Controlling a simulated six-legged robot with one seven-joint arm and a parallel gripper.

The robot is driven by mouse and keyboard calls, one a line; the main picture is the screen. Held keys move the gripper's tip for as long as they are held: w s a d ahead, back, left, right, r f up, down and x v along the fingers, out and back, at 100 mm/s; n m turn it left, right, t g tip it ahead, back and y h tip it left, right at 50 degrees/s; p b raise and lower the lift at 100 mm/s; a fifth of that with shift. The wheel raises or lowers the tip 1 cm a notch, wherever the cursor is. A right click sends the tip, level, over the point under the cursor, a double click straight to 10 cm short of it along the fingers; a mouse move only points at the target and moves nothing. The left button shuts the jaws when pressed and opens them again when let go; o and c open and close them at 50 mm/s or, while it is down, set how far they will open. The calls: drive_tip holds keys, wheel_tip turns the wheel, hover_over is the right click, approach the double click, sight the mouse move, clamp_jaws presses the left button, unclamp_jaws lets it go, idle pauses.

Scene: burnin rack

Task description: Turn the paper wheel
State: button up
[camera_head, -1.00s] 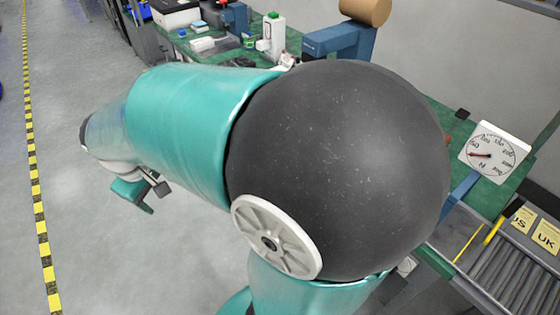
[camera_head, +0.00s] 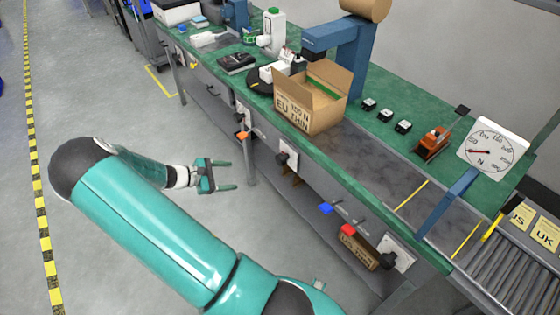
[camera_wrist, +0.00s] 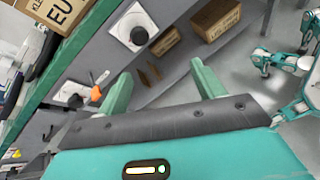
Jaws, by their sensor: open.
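No wheel marked as paper can be read. Several white plates with dark knobs are on the bench front: one (camera_head: 288,158) at the middle, one (camera_head: 397,253) at the lower right and one (camera_head: 243,115) further left. In the wrist view a white plate with a black knob (camera_wrist: 139,35) is ahead, and another plate (camera_wrist: 70,94) is at the left. A brown roll (camera_head: 366,10) sits on a blue stand. My gripper (camera_head: 228,174) is open and empty in front of the bench, apart from the knobs. Its green fingers (camera_wrist: 160,72) show spread in the wrist view.
Orange (camera_head: 242,134), blue (camera_head: 326,208) and red (camera_head: 347,229) levers stick out of the bench front. An open EU carton (camera_head: 310,112) stands on the belt. A dial scale (camera_head: 490,149) and rollers (camera_head: 510,275) are at the right. The floor at left is clear.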

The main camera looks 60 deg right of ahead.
sight(278, 161)
drive_tip(key=s+d+f+n+h, duration=0.4)
drive_tip(key=d+f+n+h, duration=0.25)
drive_tip(key=d+f, duration=0.25)
drive_tip(key=shift+y, duration=0.25)
drive_tip(key=x, duration=1.4)
drive_tip(key=shift+w, duration=0.1)
drive_tip(key=c, duration=1)
drive_tip(key=shift+m, duration=0.25)
drive_tip(key=m, duration=0.5)
drive_tip(key=shift+w, duration=0.1)
drive_tip(key=m, duration=0.4)
drive_tip(key=shift+m, duration=0.4)
